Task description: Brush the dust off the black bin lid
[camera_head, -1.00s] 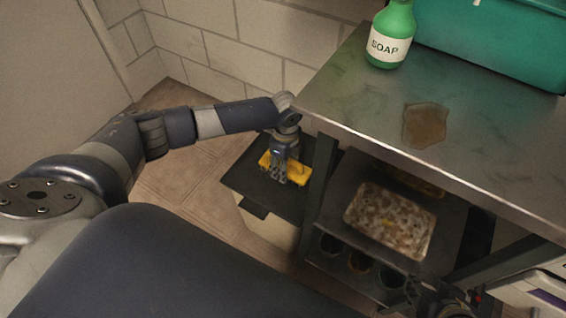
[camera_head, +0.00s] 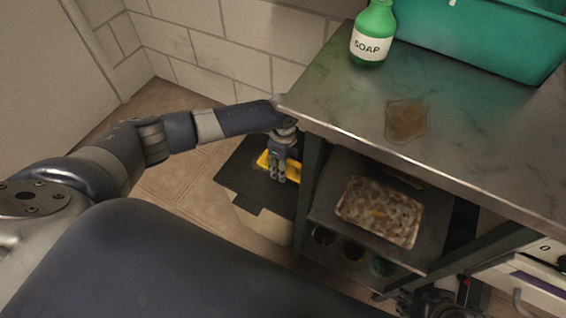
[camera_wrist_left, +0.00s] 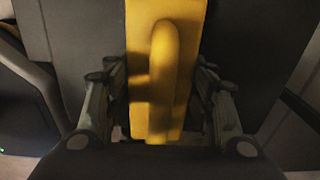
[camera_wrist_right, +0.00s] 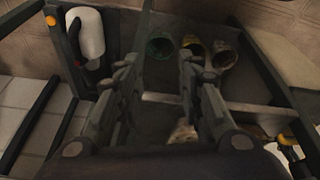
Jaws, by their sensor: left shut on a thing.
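The black bin lid (camera_head: 237,177) lies flat on a pale bin (camera_head: 262,222) at the left end of the metal bench. My left gripper (camera_head: 278,176) is shut on the handle of a yellow brush (camera_head: 265,160), over the right part of the lid. In the left wrist view the yellow brush (camera_wrist_left: 190,40) sits between the fingers (camera_wrist_left: 158,105) against the dark lid (camera_wrist_left: 85,35). I cannot tell whether its underside touches the lid, and no dust shows clearly. My right gripper (camera_wrist_right: 158,75) is open and empty, facing the lower shelf.
The bench top (camera_head: 330,90) holds a green soap bottle (camera_head: 372,35), a teal crate (camera_head: 470,42) and a brown stain (camera_head: 405,120). A soil-filled tray (camera_head: 338,208) is on the shelf below, with pots (camera_head: 353,250) lower down. The bench leg stands close beside the lid.

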